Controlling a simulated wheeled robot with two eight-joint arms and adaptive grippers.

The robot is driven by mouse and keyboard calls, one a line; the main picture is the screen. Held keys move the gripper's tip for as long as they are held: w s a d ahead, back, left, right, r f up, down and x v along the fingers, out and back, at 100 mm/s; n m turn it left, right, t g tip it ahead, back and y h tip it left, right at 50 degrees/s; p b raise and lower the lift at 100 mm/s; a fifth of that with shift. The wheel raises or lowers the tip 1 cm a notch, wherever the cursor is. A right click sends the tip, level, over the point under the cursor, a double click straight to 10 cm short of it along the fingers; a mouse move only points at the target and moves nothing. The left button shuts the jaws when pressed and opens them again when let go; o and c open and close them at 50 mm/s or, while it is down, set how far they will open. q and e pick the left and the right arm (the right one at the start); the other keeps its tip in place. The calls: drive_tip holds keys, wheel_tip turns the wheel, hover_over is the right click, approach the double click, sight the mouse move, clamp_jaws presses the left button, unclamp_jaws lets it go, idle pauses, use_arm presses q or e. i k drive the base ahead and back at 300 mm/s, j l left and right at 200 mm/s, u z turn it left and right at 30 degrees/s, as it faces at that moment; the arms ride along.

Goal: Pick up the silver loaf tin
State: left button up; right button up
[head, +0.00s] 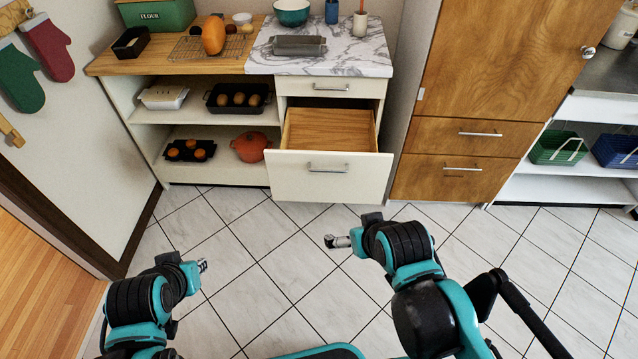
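My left gripper (203,266) is low over the tiled floor at the lower left, far from the tin. My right gripper (329,241) is over the floor in front of the open drawer, also far from the tin. Both grippers are small in view, and I cannot tell whether their fingers are apart. Nothing shows in either of them.
The lower drawer (328,174) stands open and empty below the tin. On the wooden top are an orange squash (213,35) on a wire rack, a green flour box (158,14) and a black tin (131,42). A teal bowl (291,11) stands behind the tin. The floor ahead is clear.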

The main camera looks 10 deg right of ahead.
sight(282, 45)
drive_tip(key=z, duration=0.7)
drive_tip(key=i+j+z, duration=0.2)
drive_tip(key=j+z, duration=0.15)
drive_tip(key=z, duration=0.15)
drive_tip(key=i+j+z, duration=0.15)
drive_tip(key=j+z, duration=0.65)
drive_tip(key=z, duration=0.15)
drive_tip(key=j+z, duration=0.5)
